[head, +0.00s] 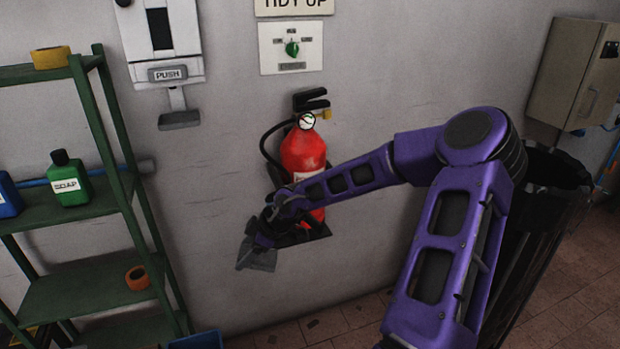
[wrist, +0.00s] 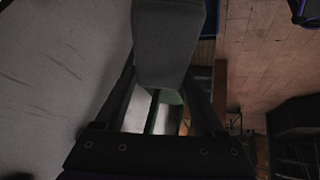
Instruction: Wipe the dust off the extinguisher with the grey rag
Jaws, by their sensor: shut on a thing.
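The red fire extinguisher (head: 304,152) stands upright in a dark bracket on the grey wall in the head view. It has a black handle, a round gauge and a black hose. Whether dust lies on it is too small to tell. My gripper (head: 262,240) is in front of the wall, at the lower left of the extinguisher. It is shut on the grey rag (head: 258,258), which hangs from the jaws to the left of the bracket. The rag also fills the top middle of the wrist view (wrist: 167,45), between the two fingers. My forearm hides part of the extinguisher's lower body.
A green shelf (head: 70,215) stands at the left with a soap bottle (head: 70,178) and tape rolls. A push dispenser (head: 160,40) and a green-knob panel (head: 291,47) are on the wall. A black bin (head: 545,215) stands at the right, behind my arm.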

